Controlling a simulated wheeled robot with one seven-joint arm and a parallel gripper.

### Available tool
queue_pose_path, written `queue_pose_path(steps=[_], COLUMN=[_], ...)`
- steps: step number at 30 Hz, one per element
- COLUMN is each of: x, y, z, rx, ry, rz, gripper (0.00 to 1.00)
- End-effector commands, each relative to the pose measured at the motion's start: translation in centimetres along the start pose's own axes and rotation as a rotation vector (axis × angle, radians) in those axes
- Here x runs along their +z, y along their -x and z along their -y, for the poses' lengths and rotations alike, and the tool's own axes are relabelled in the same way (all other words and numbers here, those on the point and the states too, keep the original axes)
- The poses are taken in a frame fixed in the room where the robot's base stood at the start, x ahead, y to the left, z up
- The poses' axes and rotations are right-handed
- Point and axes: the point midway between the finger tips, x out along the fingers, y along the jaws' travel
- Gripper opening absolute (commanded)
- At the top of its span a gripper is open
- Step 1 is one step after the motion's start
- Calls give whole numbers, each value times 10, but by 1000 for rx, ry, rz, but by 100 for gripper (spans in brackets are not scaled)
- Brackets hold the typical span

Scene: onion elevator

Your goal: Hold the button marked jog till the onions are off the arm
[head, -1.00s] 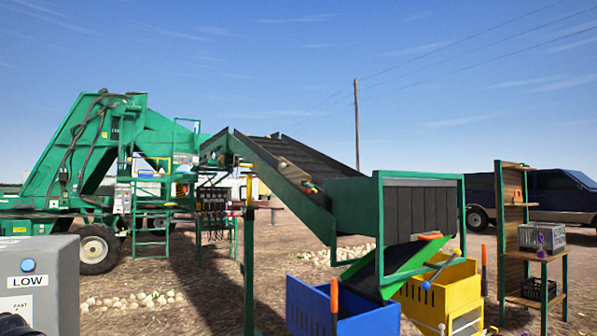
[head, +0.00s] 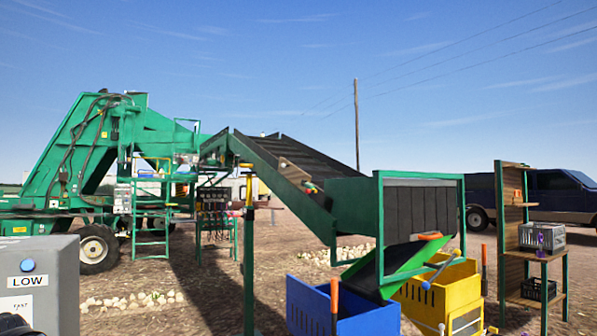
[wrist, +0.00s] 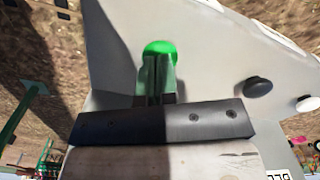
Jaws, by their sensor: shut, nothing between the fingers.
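In the wrist view my gripper (wrist: 157,82) is shut and empty. Its fingertips are at a round green button (wrist: 160,47) on a grey panel (wrist: 215,60); they overlap its lower part, and I cannot tell whether it is pressed in. No jog marking is readable there. In the head view the arm is a long sloping conveyor with green sides and a dark belt (head: 300,150). I cannot make out onions on its visible belt. Its end stands above a green-sided chute (head: 405,268). The gripper does not clearly show in the head view.
A grey control box (head: 55,262) with a blue button (head: 28,266) above LOW stands at left. Blue (head: 325,305) and yellow (head: 440,295) bins stand under the chute. A wooden shelf (head: 510,230) stands right. Onions (head: 130,300) lie on the ground.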

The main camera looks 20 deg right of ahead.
Motion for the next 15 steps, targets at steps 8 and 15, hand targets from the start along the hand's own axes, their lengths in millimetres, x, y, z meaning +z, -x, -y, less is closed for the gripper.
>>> queue_pose_path(steps=[8, 15], x=[0, 0], y=[0, 6], z=[0, 0], rx=[0, 0], ry=[0, 0], rz=[0, -1], gripper=[0, 0])
